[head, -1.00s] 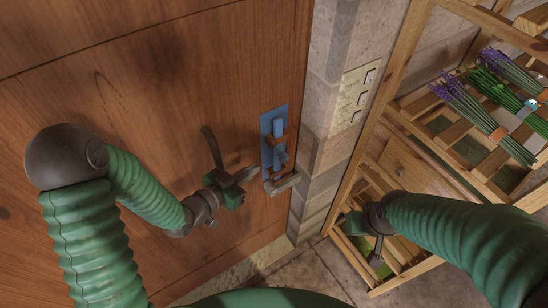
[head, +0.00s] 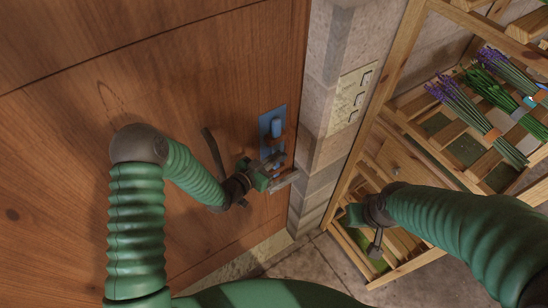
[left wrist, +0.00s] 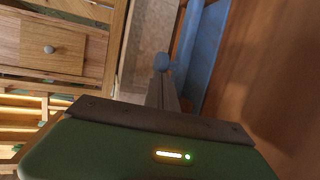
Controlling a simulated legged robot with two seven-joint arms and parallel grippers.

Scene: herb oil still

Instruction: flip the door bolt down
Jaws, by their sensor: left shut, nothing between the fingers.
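The door bolt (head: 276,127) is a blue bar on a blue plate with brown brackets, upright on the wooden door (head: 90,120) near its right edge. My left gripper (head: 277,162) is at the bolt's lower part and partly covers it. Its fingers are shut and empty. In the left wrist view the closed fingers (left wrist: 162,92) point at a round blue knob (left wrist: 162,62), beside the blue plate (left wrist: 205,55); I cannot tell whether they touch it. My right gripper (head: 375,243) hangs before the wooden rack, away from the door; its jaw state is unclear.
A dark lever handle (head: 212,150) is on the door just left of my left gripper. A stone post (head: 330,75) with a switch plate (head: 352,98) stands right of the bolt. A wooden rack (head: 400,60) with herb bundles (head: 465,108) fills the right side.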

